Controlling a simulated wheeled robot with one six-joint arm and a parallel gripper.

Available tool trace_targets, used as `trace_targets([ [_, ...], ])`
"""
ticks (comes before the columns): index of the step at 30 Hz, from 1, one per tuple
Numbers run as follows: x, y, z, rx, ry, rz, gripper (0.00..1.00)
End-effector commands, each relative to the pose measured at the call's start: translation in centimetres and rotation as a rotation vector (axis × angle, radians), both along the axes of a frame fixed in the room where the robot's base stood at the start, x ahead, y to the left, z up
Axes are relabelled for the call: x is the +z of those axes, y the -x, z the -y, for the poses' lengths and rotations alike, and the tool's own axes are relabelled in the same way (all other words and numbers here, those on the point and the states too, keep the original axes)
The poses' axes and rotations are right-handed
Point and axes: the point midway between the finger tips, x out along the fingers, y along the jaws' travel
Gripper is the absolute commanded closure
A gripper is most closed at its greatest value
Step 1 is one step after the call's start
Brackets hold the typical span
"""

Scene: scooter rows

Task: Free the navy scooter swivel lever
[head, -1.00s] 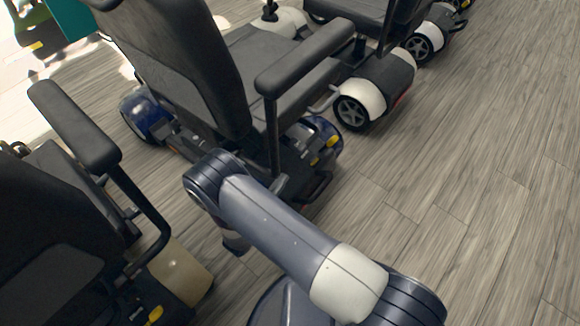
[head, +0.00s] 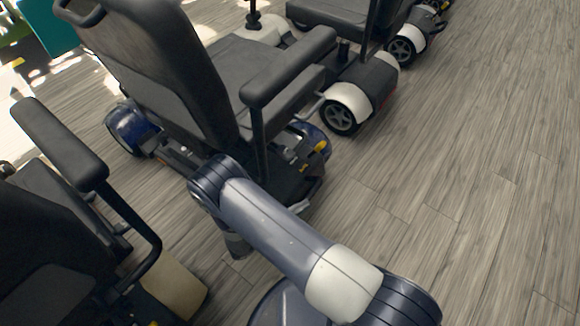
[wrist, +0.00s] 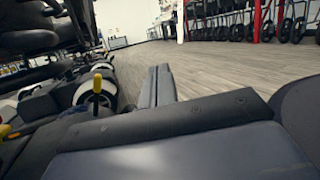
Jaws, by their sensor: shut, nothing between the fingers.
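The navy scooter (head: 127,130) stands ahead in the head view, with blue fenders and a black seat. Two yellow-tipped levers show low at its rear, one tip (head: 320,146) near the blue fender and one (head: 303,168) lower. Which is the swivel lever I cannot tell. In the wrist view a yellow lever (wrist: 97,84) stands upright left of my gripper (wrist: 158,82). The gripper's grey fingers are together and empty, apart from that lever in the picture. In the head view my arm hides the gripper and part of the scooter's rear.
Another black-seated scooter (head: 60,165) is close at left, its armrest near my arm. A white-fendered scooter (head: 349,101) stands beyond the navy one. Wood floor (head: 450,190) is open to the right. The wrist view shows a row of dark wheeled things (wrist: 240,28) far off.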

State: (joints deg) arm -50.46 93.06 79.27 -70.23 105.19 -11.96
Motion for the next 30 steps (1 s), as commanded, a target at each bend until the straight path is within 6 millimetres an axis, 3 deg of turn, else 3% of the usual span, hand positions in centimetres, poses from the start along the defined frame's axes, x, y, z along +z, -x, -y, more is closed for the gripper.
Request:
trace_targets([
  [1, -0.3, 1.0, 1.8, -0.101, -0.001, -0.004, 1.0],
  [6, -1.1, 5.1, 5.9, -0.43, -0.007, -0.013, 1.0],
  [13, -1.9, 10.9, 8.3, -0.85, -0.005, -0.025, 1.0],
  [20, -2.4, 15.6, 7.9, -1.22, 0.002, -0.038, 1.0],
  [30, -2.9, 19.5, 3.8, -1.784, 0.023, -0.065, 1.0],
])
